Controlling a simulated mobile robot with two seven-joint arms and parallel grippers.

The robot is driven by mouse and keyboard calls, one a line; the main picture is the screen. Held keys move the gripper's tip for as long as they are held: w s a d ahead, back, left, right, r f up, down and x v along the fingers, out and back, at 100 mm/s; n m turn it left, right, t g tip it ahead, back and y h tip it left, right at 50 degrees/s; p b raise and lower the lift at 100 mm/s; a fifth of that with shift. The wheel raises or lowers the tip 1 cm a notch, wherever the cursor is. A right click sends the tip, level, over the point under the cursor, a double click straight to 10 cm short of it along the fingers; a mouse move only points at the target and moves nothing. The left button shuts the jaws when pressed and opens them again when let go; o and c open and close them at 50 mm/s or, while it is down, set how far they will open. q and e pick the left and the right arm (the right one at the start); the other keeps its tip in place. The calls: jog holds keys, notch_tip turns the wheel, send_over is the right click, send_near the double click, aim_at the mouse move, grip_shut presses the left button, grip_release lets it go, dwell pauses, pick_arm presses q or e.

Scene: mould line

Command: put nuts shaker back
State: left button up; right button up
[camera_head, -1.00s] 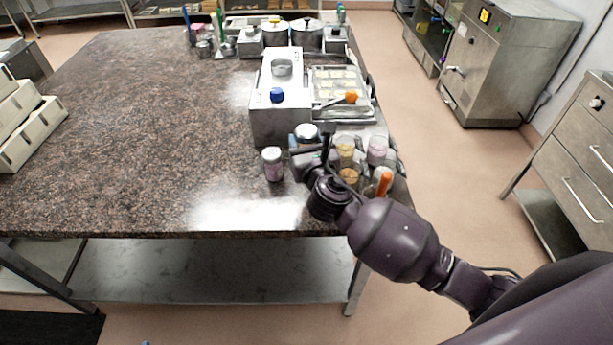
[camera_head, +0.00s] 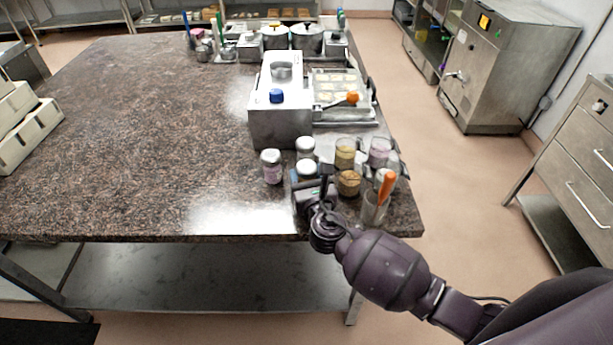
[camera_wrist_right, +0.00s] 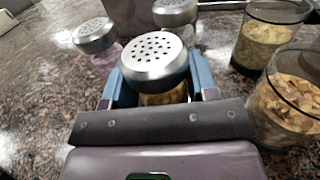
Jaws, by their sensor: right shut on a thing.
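My right gripper (camera_head: 309,180) is shut on a shaker (camera_head: 307,166) with a perforated silver lid. In the right wrist view the shaker (camera_wrist_right: 154,62) stands upright between the blue fingers, with yellow-brown contents just showing below its lid. Its lower part is hidden, so I cannot tell whether it touches the table. A second shaker (camera_head: 305,147) stands just behind it. A third shaker (camera_head: 271,167) with pinkish contents stands to its left. My left gripper is out of view.
Glass jars stand close on the right: brown pieces (camera_head: 348,183), green-yellow contents (camera_head: 345,153) and pink contents (camera_head: 380,151). An orange-handled tool stands in a clear container (camera_head: 374,207). A metal box (camera_head: 279,128) stands behind. The table (camera_head: 150,130) is clear on the left.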

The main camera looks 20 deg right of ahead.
jog(key=o, duration=1)
jog(key=shift+f, duration=0.1)
jog(key=shift+c, duration=0.2)
jog(key=shift+r, duration=0.2)
jog(key=shift+s+f, duration=0.1)
jog(key=shift+s, duration=0.25)
jog(key=s, duration=1.1)
jog(key=shift+s+a, duration=0.15)
jog(key=shift+a, duration=0.15)
